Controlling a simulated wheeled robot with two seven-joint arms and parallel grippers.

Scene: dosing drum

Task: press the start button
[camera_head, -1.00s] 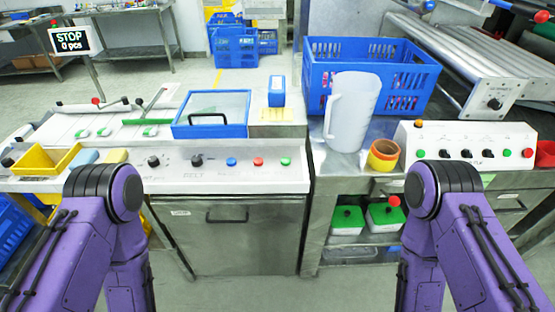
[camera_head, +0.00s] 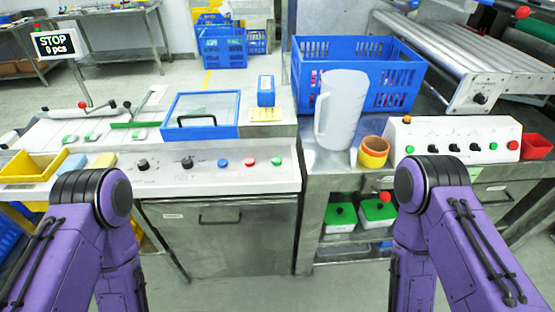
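The left machine's front panel (camera_head: 205,168) carries two black knobs and a row of blue (camera_head: 222,162), red (camera_head: 249,161) and green (camera_head: 276,161) buttons. A second control box (camera_head: 450,138) at the right has black knobs, green buttons (camera_head: 493,146) and a red button (camera_head: 513,145). The labels are too small to read. A display (camera_head: 54,45) at the left reads "STOP 0 pcs". Only the purple upper parts of my two arms show, at the lower left and lower right. Neither gripper is in view.
A blue-framed clear lid (camera_head: 202,115) covers the machine behind the buttons. A white jug (camera_head: 341,110), an orange-yellow cup (camera_head: 373,152) and a blue crate (camera_head: 358,72) stand on the right bench. A yellow bin (camera_head: 34,166) is at the left. Space before the panel is open.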

